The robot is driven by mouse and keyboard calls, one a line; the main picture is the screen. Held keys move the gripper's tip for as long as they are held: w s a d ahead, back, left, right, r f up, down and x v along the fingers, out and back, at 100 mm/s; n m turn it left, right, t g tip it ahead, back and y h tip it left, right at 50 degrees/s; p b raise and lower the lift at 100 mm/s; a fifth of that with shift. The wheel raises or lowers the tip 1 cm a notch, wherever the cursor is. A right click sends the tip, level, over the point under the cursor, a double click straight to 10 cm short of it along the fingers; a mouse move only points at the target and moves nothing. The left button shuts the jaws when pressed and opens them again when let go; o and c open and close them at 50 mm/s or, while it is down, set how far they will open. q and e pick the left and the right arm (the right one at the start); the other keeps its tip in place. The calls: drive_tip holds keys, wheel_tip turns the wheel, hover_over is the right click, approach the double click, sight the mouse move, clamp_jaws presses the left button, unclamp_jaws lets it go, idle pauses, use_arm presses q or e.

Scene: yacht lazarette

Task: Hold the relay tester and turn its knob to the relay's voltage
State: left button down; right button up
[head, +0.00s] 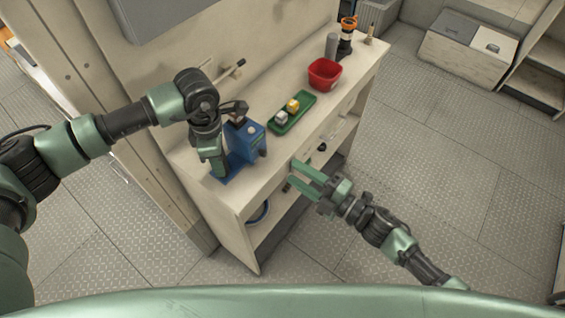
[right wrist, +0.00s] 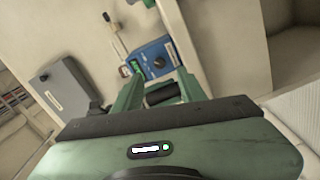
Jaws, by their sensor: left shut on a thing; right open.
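The blue relay tester (head: 247,143) stands on the near part of the bench. My left gripper (head: 222,165) is shut on the tester, at its left side; the exact contact is partly hidden. In the right wrist view the tester's blue front (right wrist: 153,54) shows a small dark knob (right wrist: 159,62); its setting is too small to read. A green tray (head: 302,120) behind the tester holds a whitish relay-like block (head: 281,117) and a yellow one (head: 293,105). My right gripper (head: 299,181) is open and empty, off the bench's front edge, apart from the tester.
A red bin (head: 323,74), a grey cylinder (head: 331,46) and a black-and-orange item (head: 347,36) stand farther along the bench (head: 350,72). A wall panel rises behind it. Open shelves lie below the top. The floor to the right is clear.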

drive_tip(key=shift+v, duration=1.5)
use_arm(q)
drive_tip(key=c, duration=0.9)
unclamp_jaws()
drive_tip(key=shift+o, duration=0.2)
drive_tip(key=shift+r, duration=0.1)
